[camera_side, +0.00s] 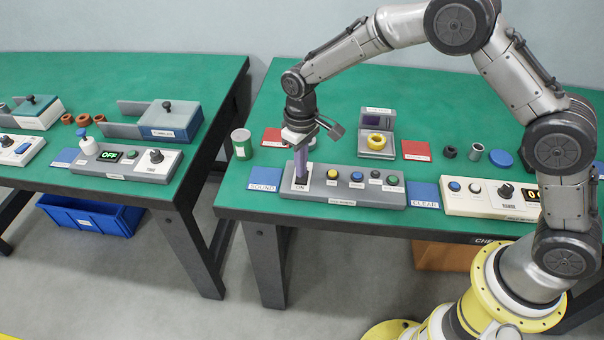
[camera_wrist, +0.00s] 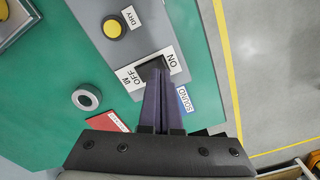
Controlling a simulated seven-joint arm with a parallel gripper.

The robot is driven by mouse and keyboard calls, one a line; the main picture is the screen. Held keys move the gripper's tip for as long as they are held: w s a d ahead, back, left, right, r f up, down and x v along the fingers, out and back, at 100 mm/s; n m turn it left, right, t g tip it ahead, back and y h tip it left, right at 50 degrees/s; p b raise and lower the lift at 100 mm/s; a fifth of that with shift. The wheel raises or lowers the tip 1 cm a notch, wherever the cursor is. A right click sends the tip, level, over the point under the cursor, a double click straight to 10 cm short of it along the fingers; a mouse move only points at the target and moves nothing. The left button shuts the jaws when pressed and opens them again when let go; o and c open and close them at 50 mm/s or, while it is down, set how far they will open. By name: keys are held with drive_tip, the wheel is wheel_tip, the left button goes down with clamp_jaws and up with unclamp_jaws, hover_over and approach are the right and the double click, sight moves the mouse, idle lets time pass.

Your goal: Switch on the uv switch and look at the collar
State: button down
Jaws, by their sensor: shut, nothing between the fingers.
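The uv switch (camera_wrist: 152,66) sits in a white plate marked UV, OFF and ON, at the left end of a grey control panel (camera_side: 335,199). My gripper (camera_wrist: 160,128) is shut and empty, its purple fingers pointing down at the switch. In the side view my gripper (camera_side: 301,178) stands at the plate's ON side and hides most of the switch. Contact and the switch's position cannot be told. A yellow collar (camera_side: 377,139) rests on a grey stand (camera_side: 378,153) with a dark purplish window, behind the panel. Whether the window is lit is unclear.
Blue cards marked SOUND (camera_side: 265,179) and CLEAR (camera_side: 425,195) flank the panel. Red cards (camera_side: 416,151) lie farther back. A grey ring (camera_wrist: 86,97) shows beside a red card.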

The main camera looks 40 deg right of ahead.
drive_tip(key=shift+f, duration=1)
idle(0.9)
drive_tip(key=shift+r, duration=3.55)
